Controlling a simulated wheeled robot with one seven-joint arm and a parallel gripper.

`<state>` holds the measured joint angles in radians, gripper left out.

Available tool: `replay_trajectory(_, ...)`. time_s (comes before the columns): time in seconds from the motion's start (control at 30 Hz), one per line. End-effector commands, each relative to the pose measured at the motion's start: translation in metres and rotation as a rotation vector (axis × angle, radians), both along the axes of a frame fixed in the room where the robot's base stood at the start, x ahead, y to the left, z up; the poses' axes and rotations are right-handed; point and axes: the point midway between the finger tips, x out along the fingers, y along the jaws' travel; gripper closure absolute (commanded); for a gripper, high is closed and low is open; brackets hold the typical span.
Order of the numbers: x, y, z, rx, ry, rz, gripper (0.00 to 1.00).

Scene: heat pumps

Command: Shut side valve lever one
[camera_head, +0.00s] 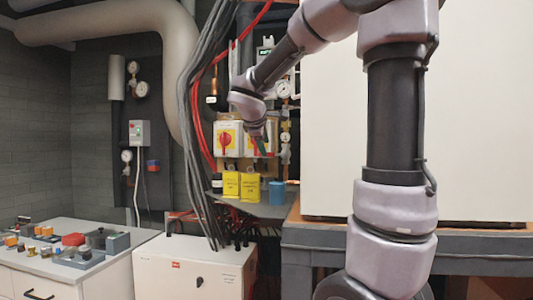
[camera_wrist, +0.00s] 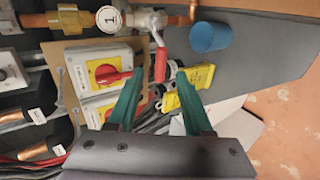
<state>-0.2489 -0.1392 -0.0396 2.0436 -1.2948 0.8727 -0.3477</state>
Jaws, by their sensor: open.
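In the wrist view, a round white tag marked 1 (camera_wrist: 109,18) sits on a brass and copper pipe. Beside it, a valve with a red lever (camera_wrist: 160,64) is fitted on the pipe. The lever points across the pipe, toward my gripper. My gripper (camera_wrist: 161,78) has green fingers, spread open, with the lever's end in the gap between the tips. I cannot tell whether either finger touches it. In the head view my gripper (camera_head: 262,143) is in front of the switch boxes, and the lever cannot be made out there.
Yellow boxes with red rotary switches (camera_wrist: 108,74) are close to the left finger. Yellow containers (camera_head: 250,188) and a blue cup (camera_head: 277,193) stand on a grey shelf below. Grey and red cables (camera_head: 203,120) hang left of my arm. A large white panel (camera_head: 480,110) fills the right.

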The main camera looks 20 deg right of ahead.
Motion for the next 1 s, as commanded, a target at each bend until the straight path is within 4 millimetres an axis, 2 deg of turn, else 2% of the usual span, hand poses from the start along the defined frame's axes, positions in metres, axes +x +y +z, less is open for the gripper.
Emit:
replay_trajectory(0.1, -0.015, 0.010, 0.012, 0.001, -0.003, 0.002, 0.49)
replay_trajectory(0.23, -0.025, 0.016, 0.020, 0.001, -0.001, 0.000, 0.49)
replay_trajectory(0.57, -0.029, 0.019, 0.023, 0.000, 0.000, 0.001, 0.49)
replay_trajectory(0.6, -0.029, 0.019, 0.023, 0.000, 0.000, 0.001, 0.53)
replay_trajectory(0.63, -0.029, 0.019, 0.023, 0.000, 0.000, 0.001, 0.65)
replay_trajectory(0.67, -0.029, 0.019, 0.023, 0.000, 0.000, 0.001, 0.70)
replay_trajectory(1.0, -0.029, 0.019, 0.023, -0.001, 0.000, 0.001, 0.70)
